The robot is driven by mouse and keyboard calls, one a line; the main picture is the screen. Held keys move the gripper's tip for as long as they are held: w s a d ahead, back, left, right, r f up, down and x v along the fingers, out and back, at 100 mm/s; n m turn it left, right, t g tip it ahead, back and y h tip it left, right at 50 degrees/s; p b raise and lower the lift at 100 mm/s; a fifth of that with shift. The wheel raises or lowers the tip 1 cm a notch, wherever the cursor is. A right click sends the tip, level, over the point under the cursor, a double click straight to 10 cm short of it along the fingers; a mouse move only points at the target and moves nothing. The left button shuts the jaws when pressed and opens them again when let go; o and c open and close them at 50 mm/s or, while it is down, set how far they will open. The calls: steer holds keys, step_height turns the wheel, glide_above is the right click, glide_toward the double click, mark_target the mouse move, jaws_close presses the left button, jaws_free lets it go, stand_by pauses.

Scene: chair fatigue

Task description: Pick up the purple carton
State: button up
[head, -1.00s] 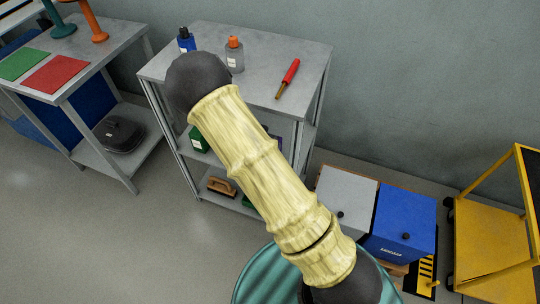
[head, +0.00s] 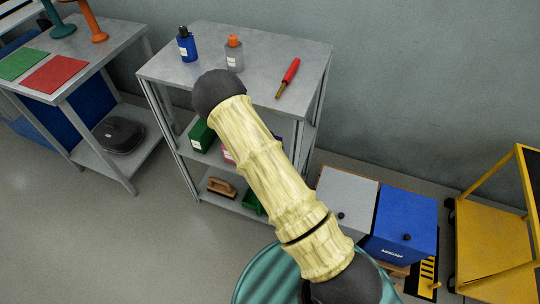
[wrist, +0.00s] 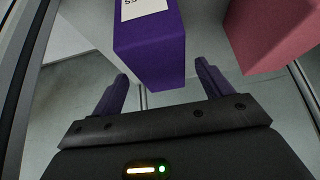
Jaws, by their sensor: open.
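The purple carton (wrist: 150,50), with a white label, shows at the top middle of the wrist view. My gripper (wrist: 161,72) is open, with one purple finger to each side of the carton's near end. Gaps show between the carton and both fingers, and nothing is gripped.
A pink carton (wrist: 272,35) stands to the right of the purple one. A green carton (head: 201,136) is on the middle shelf of the grey rack (head: 285,55). Rack posts flank the shelf opening.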

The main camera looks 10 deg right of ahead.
steer(key=x, duration=0.5)
steer(key=shift+s+a+f, duration=0.15)
steer(key=shift+a, duration=0.1)
steer(key=shift+c, duration=0.2)
steer(key=c, duration=1.2)
steer(key=shift+c, duration=0.2)
steer(key=shift+r, duration=0.2)
steer(key=shift+r, duration=0.3)
step_height(320, 180, up, 3)
steer(key=shift+s+a+f, duration=0.1)
steer(key=shift+s+a, duration=0.05)
steer(key=shift+a, duration=0.05)
steer(key=s+a, duration=0.9)
steer(key=s, duration=0.5)
steer(key=shift+s+a, duration=0.35)
steer(key=shift+s, duration=0.05)
